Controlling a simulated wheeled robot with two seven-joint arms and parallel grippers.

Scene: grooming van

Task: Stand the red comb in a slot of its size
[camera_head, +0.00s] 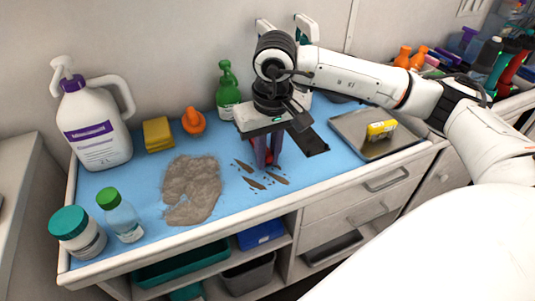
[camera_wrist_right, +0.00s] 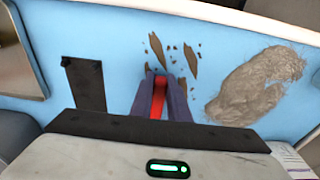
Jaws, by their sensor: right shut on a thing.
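My right gripper (camera_head: 266,160) is low over the blue mat, pointing down, with its fingers shut on the red comb (camera_head: 268,158). Only a narrow red strip of the comb (camera_wrist_right: 160,90) shows between the two fingers in the right wrist view; its teeth and lower end are hidden. From these views I cannot tell whether it touches the mat. A dark flat rectangular piece (camera_head: 310,144) lies beside the gripper, and it also shows in the right wrist view (camera_wrist_right: 86,88). I cannot make out any slot. My left gripper is not in view.
A grey hair clump (camera_head: 190,190) and brown smears (camera_head: 254,183) lie on the blue mat (camera_head: 150,190). Bottles, a yellow sponge (camera_head: 158,134) and an orange item (camera_head: 193,121) stand left and behind. A metal tray (camera_head: 350,127) holds a yellow item (camera_head: 381,130) at right.

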